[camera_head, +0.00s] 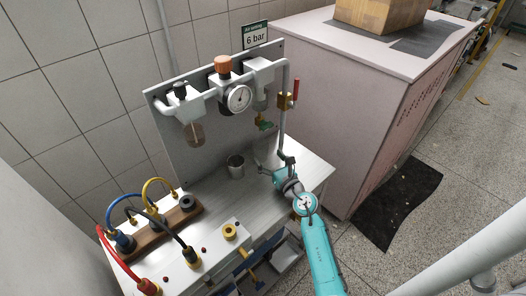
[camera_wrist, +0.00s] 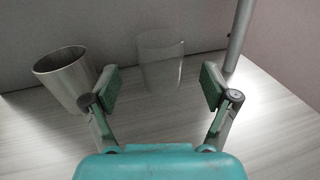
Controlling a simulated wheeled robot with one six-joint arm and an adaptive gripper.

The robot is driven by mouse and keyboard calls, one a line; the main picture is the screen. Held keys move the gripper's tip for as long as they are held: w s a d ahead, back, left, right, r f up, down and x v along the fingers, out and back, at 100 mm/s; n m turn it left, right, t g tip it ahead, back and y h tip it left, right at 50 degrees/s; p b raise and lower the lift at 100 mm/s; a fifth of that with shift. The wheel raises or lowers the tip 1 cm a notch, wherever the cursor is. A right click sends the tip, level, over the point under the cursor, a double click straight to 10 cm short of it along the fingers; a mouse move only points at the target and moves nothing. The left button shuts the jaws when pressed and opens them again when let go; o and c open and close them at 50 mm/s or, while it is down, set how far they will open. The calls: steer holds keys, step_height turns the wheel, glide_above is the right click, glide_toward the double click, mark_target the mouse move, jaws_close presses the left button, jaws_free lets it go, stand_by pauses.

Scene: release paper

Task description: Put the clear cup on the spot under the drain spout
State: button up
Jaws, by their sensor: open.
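The clear cup (camera_wrist: 160,62) stands upright on the bench, faint and transparent, just beyond and between my fingertips in the wrist view. I cannot make it out clearly in the head view. My gripper (camera_wrist: 160,84) is open, with its green-padded fingers apart, one to each side of the cup's line. In the head view my gripper (camera_head: 268,170) is low over the bench, right of the metal cup. On the panel hangs a unit with a green fitting (camera_head: 264,125) at its bottom; a brownish bowl (camera_head: 195,135) hangs at the left. I cannot tell which is the drain spout.
A metal cup (camera_head: 236,166) stands left of my gripper; it is close to my left finger in the wrist view (camera_wrist: 65,78). A vertical grey pipe (camera_wrist: 239,35) stands behind the right finger. The back panel (camera_head: 215,130) bounds the bench; hoses (camera_head: 158,190) fill the left.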

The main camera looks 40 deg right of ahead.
steer(key=s, duration=0.3)
steer(key=s+a, duration=0.1)
steer(key=s, duration=0.2)
steer(key=shift+s+a, duration=0.1)
stand_by(0.5)
